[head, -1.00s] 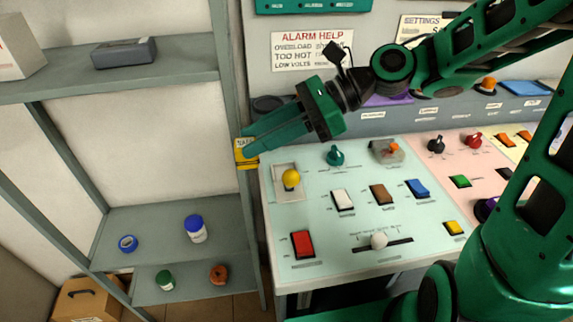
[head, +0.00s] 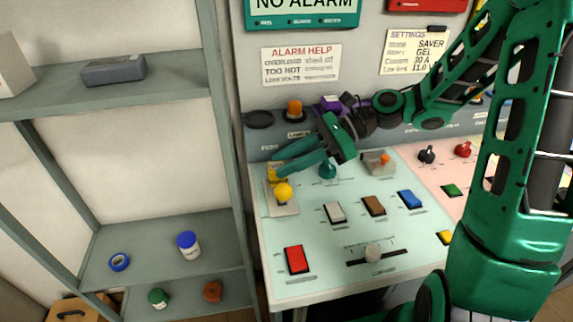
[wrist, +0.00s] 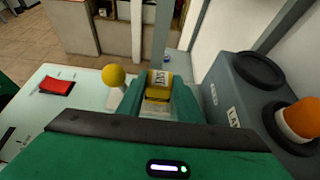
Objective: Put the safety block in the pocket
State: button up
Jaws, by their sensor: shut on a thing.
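The safety block (head: 277,171) is yellow with a pale lettered label, which shows in the wrist view (wrist: 158,80). My gripper (head: 272,164) is shut on it, one green finger on each side. The block is at the back left corner of the pale green panel, just behind a yellow ball knob (head: 284,192) on a light plate (head: 286,210). In the wrist view the ball (wrist: 113,76) is left of the block, apart from it. The fingers partly hide the block, and I cannot tell whether it touches the panel. I cannot make out the pocket for certain.
A grey ledge behind the panel carries a dark round item (head: 258,119) and an orange knob (head: 294,108). A teal knob (head: 327,169) is right of the fingers. A grey shelf post (head: 228,130) stands close to the panel's left edge.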

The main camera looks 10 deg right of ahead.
jog(key=shift+f, duration=0.65)
jog(key=shift+f, duration=0.15)
jog(key=o, duration=1.1)
jog(key=shift+c, duration=0.2)
jog(key=v, duration=1.2)
jog(key=shift+s, duration=0.1)
jog(key=shift+a, duration=0.1)
